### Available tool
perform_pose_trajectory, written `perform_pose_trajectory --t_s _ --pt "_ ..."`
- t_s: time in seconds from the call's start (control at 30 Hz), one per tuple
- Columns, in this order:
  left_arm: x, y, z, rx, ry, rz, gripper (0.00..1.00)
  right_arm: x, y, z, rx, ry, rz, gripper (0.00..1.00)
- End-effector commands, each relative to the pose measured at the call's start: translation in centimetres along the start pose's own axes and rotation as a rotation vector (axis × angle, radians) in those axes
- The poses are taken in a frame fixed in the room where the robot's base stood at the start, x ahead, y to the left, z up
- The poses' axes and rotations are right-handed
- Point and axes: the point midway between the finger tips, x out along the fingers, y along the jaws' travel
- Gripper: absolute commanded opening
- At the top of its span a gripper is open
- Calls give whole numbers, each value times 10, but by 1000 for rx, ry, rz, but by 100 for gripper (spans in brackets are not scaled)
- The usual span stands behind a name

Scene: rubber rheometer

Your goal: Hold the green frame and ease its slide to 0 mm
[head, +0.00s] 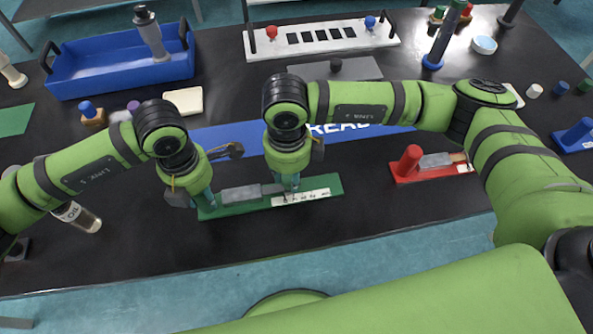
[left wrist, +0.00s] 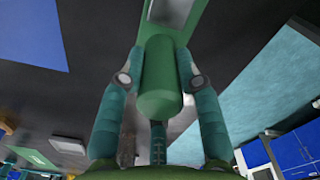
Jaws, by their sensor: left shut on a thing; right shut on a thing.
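The green frame (head: 235,208) lies flat on the black table, below the middle of the head view. Its grey slide (head: 241,193) sits on it, with a white scale strip (head: 308,197) to the right. My left gripper (head: 205,201) is at the frame's left end. In the left wrist view my left gripper (left wrist: 158,80) is shut around the frame's upright green post (left wrist: 160,85). My right gripper (head: 287,186) is at the slide's right part, beside the scale. It hides the part it grips and some of the scale, so I cannot read the slide's position.
A red frame (head: 402,175) with its own slide lies to the right. A blue tray (head: 120,75) stands at the back left, and a white panel (head: 322,39) with knobs at the back. A blue lettered strip (head: 235,137) lies behind the green frame. The table in front is clear.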

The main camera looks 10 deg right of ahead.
Motion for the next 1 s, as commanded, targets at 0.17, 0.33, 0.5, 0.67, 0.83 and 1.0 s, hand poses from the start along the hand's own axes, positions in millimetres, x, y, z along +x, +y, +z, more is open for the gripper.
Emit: perform_pose_trajectory --t_s 0.17,0.33,0.5,0.67,0.83,1.0 --pt "0 -4 3 5 -9 -8 0 1 4 1 -4 -6 9 53" --pt "0 -3 2 4 -8 -7 0 0 3 1 -3 -4 7 58" --pt "0 -2 2 3 -6 -5 0 0 2 1 -3 -4 5 58" --pt "0 -2 1 2 -5 -4 0 -14 1 2 -3 -8 4 58" --pt "0 -2 1 2 -4 -4 0 -48 1 2 -3 -10 4 58" --pt "0 -1 1 1 -4 -3 0 -84 1 1 -4 -9 4 58"
